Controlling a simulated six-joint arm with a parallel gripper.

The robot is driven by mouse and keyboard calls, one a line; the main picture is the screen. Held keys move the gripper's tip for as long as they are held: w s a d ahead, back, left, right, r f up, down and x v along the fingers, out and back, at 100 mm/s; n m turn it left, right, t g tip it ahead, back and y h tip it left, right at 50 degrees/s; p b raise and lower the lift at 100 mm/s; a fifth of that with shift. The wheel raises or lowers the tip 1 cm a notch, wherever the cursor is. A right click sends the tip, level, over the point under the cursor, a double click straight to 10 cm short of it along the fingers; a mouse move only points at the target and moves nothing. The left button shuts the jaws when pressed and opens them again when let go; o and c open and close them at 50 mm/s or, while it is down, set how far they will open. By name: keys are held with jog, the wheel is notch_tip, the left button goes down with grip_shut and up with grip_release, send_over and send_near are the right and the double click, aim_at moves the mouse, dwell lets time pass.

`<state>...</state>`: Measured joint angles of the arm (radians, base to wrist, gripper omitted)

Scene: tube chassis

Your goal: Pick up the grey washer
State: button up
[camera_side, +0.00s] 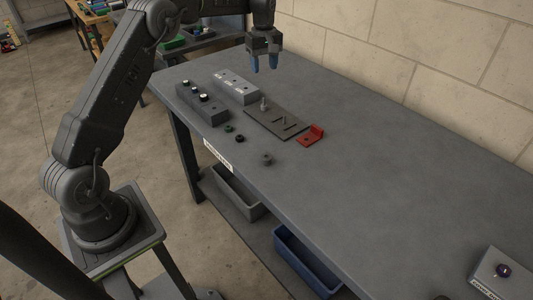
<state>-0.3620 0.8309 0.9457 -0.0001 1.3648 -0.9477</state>
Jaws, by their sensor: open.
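A small grey ring-like piece, which looks like the grey washer (267,159), lies on the grey workbench (350,200), near its front edge and left of the middle. My gripper (264,69) hangs high over the back left of the bench with its blue fingertips pointing down. It is open and empty, well apart from the washer, which lies nearer the camera.
A dark plate (276,119) with upright parts, a red bracket (310,136), a dark block with several knobs (202,102) and a light grey block (236,86) stand nearby. Small dark rings (239,139) lie near the edge. The bench's right side is mostly clear.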

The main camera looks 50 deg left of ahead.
dwell(0.4)
jog(key=shift+o, duration=1.1)
jog(key=y, duration=0.3)
send_over(266, 157)
jog(key=d, duration=0.2)
jog(key=shift+n+t, duration=0.3)
jog(key=shift+n, duration=0.1)
jog(key=f, duration=0.7)
jog(key=shift+s+a+f, duration=0.2)
jog(key=shift+s+f, duration=0.05)
jog(key=shift+s, duration=0.1)
jog(key=shift+d+x, duration=0.15)
jog(key=shift+x, duration=1.15)
jog(key=shift+d+x, duration=0.2)
jog(key=shift+x, duration=1.1)
